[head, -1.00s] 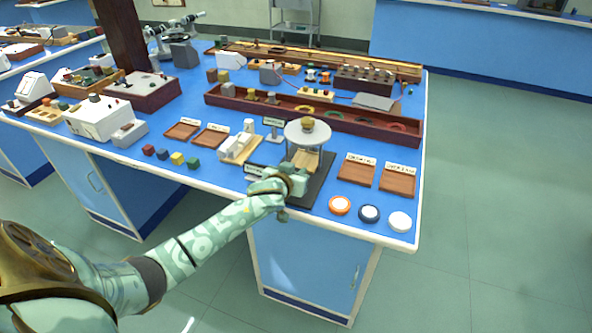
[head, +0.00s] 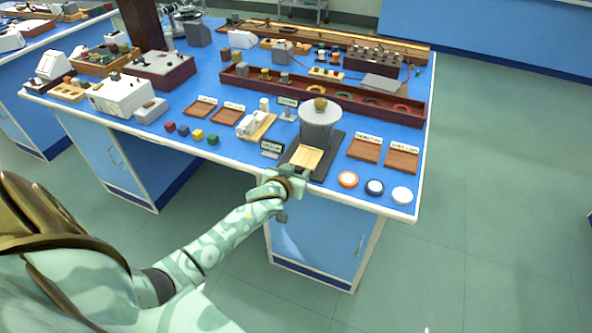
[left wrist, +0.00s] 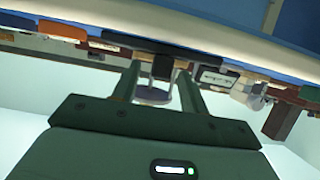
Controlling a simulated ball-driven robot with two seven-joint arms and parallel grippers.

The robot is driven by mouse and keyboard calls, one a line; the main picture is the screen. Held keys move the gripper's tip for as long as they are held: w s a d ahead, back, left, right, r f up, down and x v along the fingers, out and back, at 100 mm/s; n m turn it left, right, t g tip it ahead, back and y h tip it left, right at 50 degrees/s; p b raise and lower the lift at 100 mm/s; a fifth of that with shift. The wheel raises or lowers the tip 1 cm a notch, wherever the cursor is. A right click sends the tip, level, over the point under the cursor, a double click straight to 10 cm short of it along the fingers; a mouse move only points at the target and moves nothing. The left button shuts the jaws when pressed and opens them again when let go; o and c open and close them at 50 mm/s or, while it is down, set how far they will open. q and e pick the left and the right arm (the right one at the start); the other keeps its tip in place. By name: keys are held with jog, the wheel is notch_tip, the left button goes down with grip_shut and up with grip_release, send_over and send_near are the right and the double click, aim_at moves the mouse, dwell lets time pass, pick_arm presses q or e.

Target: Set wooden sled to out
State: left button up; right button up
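The wooden sled (head: 306,157), a pale wooden block, lies on a dark base (head: 330,146) in the head view. It sticks out toward the bench's front edge from a grey drum-like body (head: 317,136) under a round pale disc (head: 322,112) with a brassy knob. My left gripper (head: 293,183) is just in front of the sled, at the bench edge; whether it touches is unclear. In the left wrist view its fingers (left wrist: 158,85) stand apart, with the disc stand seen between and beyond them, upside down. My right gripper is not in view.
Orange, dark and white round pieces (head: 374,187) lie right of the base. Wooden trays (head: 364,150) stand behind them. A small sign (head: 271,149) and a white device on a wooden board (head: 256,126) are left of the base. Floor in front is clear.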

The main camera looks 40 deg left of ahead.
pick_arm(q)
jog(key=p+v, duration=0.5)
jog(key=v, duration=1.1)
jog(key=shift+s+d, duration=0.1)
jog(key=shift+s, duration=0.05)
jog(key=s+d+f+m+g+h, duration=0.1)
jog(key=s+f+m+g, duration=0.1)
jog(key=s+f, duration=0.5)
jog(key=s+d+f+m+g, duration=0.1)
jog(key=s+d+f+g, duration=0.15)
jog(key=f, duration=0.75)
jog(key=s+d+f+m+g+h, duration=0.1)
jog(key=s+f+m+g, duration=0.1)
jog(key=s+f, duration=0.5)
jog(key=s+d+f+g, duration=0.1)
jog(key=s+f+g, duration=0.1)
jog(key=s+f, duration=0.2)
jog(key=s+d+f+m+g, duration=0.1)
jog(key=s+f, duration=0.4)
jog(key=s, duration=0.6)
jog(key=s+d+f+g+h, duration=0.1)
jog(key=s+f+g, duration=0.1)
jog(key=s+f, duration=0.2)
jog(key=s, duration=0.3)
jog(key=shift+s+f+g, duration=0.25)
jog(key=shift+f+g, duration=0.05)
jog(key=shift+g, duration=0.05)
